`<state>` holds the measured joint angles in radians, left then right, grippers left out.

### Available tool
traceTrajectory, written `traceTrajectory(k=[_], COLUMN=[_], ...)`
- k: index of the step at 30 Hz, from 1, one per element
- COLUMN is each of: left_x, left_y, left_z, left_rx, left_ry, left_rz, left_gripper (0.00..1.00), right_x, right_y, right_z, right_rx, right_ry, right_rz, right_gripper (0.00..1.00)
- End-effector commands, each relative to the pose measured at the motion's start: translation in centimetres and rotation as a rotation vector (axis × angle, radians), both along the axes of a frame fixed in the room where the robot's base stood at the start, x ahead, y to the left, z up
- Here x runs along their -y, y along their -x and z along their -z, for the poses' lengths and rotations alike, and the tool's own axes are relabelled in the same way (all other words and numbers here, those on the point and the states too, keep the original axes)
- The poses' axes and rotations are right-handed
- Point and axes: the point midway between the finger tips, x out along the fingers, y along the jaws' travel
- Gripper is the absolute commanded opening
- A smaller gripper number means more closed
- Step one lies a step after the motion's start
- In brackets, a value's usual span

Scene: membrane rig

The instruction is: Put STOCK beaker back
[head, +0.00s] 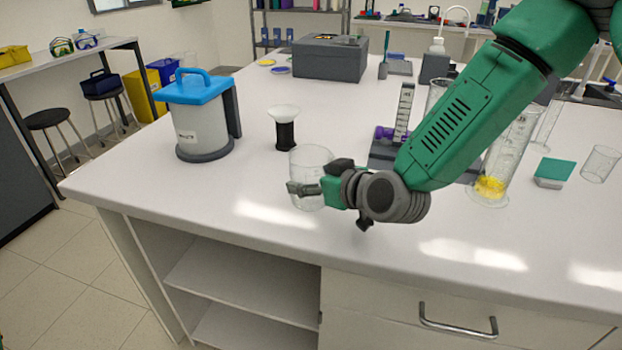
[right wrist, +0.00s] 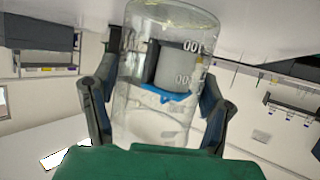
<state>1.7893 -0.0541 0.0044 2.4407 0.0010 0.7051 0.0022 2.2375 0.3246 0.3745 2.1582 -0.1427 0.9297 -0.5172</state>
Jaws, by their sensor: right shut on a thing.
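A clear glass beaker (head: 311,163) is near the front edge of the white bench. My right gripper (head: 305,188) is shut on it, with the fingers around its lower part. In the right wrist view the beaker (right wrist: 165,60) stands between the two fingers (right wrist: 155,105), and white graduation marks show on its wall. I cannot read a STOCK label on it. Whether its base touches the bench is hard to tell. My left gripper does not show in either view.
A white container with a blue lid (head: 203,115) stands to the left. A white-topped black holder (head: 285,127) is just behind the beaker. A grey rig (head: 385,153), a cylinder with yellow contents (head: 490,188) and another glass beaker (head: 600,163) are to the right. The front left bench is clear.

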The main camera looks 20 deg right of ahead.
Motion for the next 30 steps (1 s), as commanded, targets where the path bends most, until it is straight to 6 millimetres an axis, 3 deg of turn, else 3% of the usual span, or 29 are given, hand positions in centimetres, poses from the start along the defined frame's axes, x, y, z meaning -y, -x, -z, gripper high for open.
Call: traceTrajectory(k=[2,3,4,5,17,30], left_x=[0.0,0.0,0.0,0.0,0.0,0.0], left_y=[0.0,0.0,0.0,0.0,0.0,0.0], left_z=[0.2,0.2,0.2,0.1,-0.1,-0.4], left_rx=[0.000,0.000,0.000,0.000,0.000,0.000], left_ry=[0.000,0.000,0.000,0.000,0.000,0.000], left_rz=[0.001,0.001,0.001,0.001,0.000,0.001], left_gripper=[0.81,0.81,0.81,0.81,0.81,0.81], right_x=[0.0,-0.1,-0.1,-0.2,0.0,2.9], right_y=[0.0,0.0,0.0,0.0,0.8,8.4], right_z=[0.3,0.3,0.2,0.2,-0.4,-3.8], right_rx=[0.000,-0.001,-0.001,-0.001,-0.001,-0.001], right_ry=[0.000,0.001,0.002,0.002,0.003,0.001], right_rz=[0.000,0.000,0.001,0.001,-0.001,0.001], right_gripper=[0.30,0.75,0.85,0.89,0.89,0.89])
